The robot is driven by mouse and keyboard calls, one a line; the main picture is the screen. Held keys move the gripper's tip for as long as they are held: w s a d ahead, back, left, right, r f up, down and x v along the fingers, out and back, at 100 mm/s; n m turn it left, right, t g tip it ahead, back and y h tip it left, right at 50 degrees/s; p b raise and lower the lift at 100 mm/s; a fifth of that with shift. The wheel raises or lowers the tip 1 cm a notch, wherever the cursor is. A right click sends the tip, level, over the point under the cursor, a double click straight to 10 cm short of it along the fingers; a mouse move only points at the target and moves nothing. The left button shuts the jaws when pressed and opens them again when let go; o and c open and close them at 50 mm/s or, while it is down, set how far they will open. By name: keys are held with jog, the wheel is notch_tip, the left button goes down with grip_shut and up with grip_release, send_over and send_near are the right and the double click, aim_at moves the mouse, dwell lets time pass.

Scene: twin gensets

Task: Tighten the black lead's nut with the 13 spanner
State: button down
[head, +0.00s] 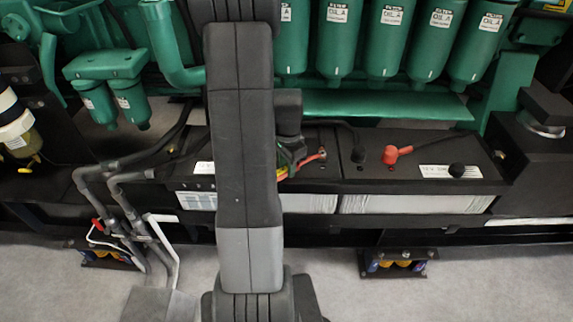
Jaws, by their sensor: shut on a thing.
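My gripper (290,153) is mostly hidden behind my own arm, over the left battery. Its dark body shows at the arm's right edge, with green and yellow parts below. A thin red piece (314,159) sticks out to the right from it and looks like the spanner; its size mark cannot be read. The fingertips are hidden. A black lead with a black boot (360,155) ends on the right battery. I cannot make out the black lead's nut.
A red-booted lead (397,152) lies on the right battery (428,140). A green rail (375,105) and green oil filters (393,35) stand behind. Grey pipes (118,180) rise at the left. The grey floor (480,280) in front is clear at the right.

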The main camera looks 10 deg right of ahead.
jog(key=c, duration=1.7)
grip_release()
grip_shut()
jog(key=shift+r+p, duration=0.7)
jog(key=shift+r, duration=0.2)
jog(key=shift+s+d+n, duration=0.5)
jog(key=shift+s+n, duration=0.3)
jog(key=shift+s+d+n, duration=0.5)
jog(key=shift+s+n, duration=0.25)
jog(key=shift+n, duration=0.05)
jog(key=s+d+n, duration=0.5)
jog(key=d+n, duration=0.4)
jog(key=shift+d, duration=0.2)
jog(key=shift+f+b, duration=0.3)
jog(key=shift+b, duration=0.2)
